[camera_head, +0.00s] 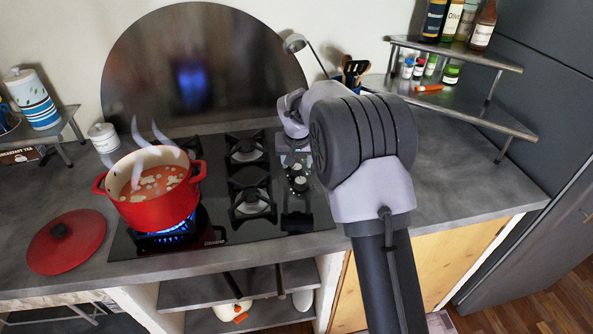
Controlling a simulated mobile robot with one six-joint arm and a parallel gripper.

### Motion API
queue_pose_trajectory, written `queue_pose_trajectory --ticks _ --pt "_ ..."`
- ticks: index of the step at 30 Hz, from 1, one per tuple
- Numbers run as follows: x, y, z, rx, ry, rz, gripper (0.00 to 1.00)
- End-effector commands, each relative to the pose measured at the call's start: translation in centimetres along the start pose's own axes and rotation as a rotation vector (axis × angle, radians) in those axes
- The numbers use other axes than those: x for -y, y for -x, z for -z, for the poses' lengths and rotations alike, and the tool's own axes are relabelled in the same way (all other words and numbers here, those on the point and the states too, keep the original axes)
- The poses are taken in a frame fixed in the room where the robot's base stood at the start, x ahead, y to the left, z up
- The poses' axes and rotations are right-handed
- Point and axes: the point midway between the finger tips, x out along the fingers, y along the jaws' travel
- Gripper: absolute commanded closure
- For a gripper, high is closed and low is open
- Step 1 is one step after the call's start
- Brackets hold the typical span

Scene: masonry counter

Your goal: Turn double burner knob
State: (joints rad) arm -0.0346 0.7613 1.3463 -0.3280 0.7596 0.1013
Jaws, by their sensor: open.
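A black gas cooktop (262,236) is set into the grey counter. Its small round knobs (299,182) sit in a column along the right side, partly covered by my arm's end; which one is the double burner knob I cannot tell. My gripper (296,160) is open over this right side, below my light grey wrist. It shows small and dark against the cooktop, so its fingertips are hard to make out. Whether it touches a knob I cannot tell. The front left burner (165,238) burns with a blue flame.
A steaming red pot (155,212) of soup stands on the lit burner. Its red lid (66,243) lies on the counter at left. A two-tier corner shelf (465,112) with bottles and jars stands at right. Counter right of my arm is clear.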

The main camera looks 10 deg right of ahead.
Motion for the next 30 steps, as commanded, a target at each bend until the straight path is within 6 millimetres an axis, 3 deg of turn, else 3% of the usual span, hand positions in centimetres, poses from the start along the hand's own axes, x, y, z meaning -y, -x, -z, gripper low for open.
queue_pose_trajectory --ticks 1,6,16,24,30 --pt "0.0 -1.3 -0.1 0.001 0.000 0.000 0.46" --pt "0.0 -3.1 0.0 0.000 0.000 0.000 0.46" --pt "0.0 -3.4 0.1 -0.001 0.000 0.000 0.46" --pt "0.0 -3.4 0.0 -0.001 0.000 0.000 0.97" --pt "0.0 -3.4 0.0 0.000 0.007 0.003 1.00"
